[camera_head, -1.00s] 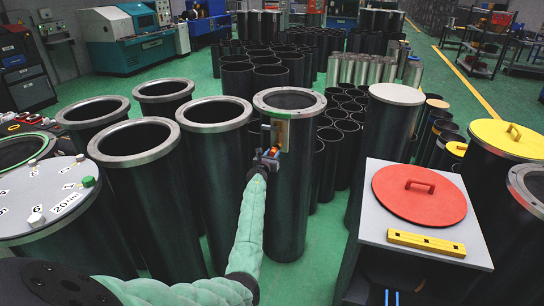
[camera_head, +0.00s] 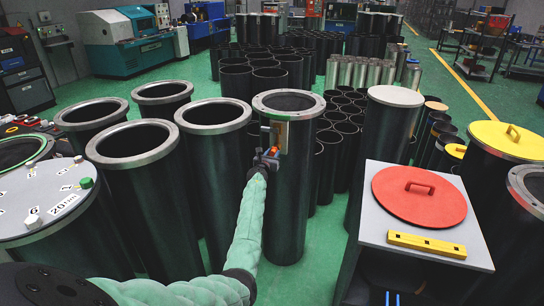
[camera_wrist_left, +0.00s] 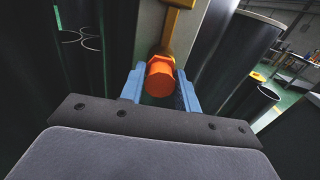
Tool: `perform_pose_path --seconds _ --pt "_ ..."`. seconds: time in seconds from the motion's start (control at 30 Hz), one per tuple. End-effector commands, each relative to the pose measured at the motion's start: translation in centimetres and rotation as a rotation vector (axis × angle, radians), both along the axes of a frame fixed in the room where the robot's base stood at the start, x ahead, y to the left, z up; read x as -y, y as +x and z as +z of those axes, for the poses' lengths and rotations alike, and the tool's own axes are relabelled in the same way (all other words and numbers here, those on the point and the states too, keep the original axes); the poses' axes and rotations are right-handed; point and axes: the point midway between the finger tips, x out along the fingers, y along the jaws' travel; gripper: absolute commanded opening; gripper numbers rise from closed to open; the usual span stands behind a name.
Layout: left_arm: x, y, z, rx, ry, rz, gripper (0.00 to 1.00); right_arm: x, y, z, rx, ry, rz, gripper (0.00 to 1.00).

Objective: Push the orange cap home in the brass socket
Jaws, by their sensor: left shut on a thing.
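The orange cap (camera_wrist_left: 160,77) is a hexagonal-looking head between the blue fingers of my left gripper (camera_wrist_left: 160,88) in the wrist view. My left gripper is shut on it. Behind the cap is a brass-coloured piece (camera_wrist_left: 179,28) on a pale plate; the cap covers where they meet, so I cannot tell how deep it sits. In the head view my left gripper (camera_head: 267,160) is against the front of a tall black flanged cylinder (camera_head: 287,215), by a small pale plate (camera_head: 282,134) on its upper side. The cap is tiny there. My right gripper is not in view.
Several black flanged cylinders (camera_head: 150,190) stand close on the left. At right a grey-topped stand (camera_head: 450,235) carries a red lid (camera_head: 420,195) and a yellow bar (camera_head: 427,244). A yellow-lidded cylinder (camera_head: 505,145) stands at far right. Green floor is open between.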

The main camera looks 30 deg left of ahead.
Motion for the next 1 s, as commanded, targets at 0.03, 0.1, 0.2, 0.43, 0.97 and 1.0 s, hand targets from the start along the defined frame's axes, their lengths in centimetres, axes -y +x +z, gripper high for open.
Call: perform_pose_path --seconds 0.03,0.1,0.2,0.43,0.97,1.0 --pt "0.0 0.1 -0.3 0.000 0.000 0.000 0.10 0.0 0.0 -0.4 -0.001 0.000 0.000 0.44" --pt "0.0 0.2 -0.4 0.000 0.000 0.000 0.10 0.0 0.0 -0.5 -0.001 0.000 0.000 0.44" --pt "-0.1 0.4 -0.4 0.000 0.000 0.000 0.10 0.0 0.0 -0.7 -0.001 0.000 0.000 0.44" --pt "-0.2 0.7 -0.6 0.000 0.000 0.000 0.10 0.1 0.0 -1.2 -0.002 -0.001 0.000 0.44" --pt "-0.6 1.2 -0.2 0.007 0.003 0.004 0.00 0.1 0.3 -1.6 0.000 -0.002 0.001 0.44" --pt "-0.6 1.1 -0.2 0.007 0.003 0.004 0.00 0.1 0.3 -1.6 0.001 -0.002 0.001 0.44"
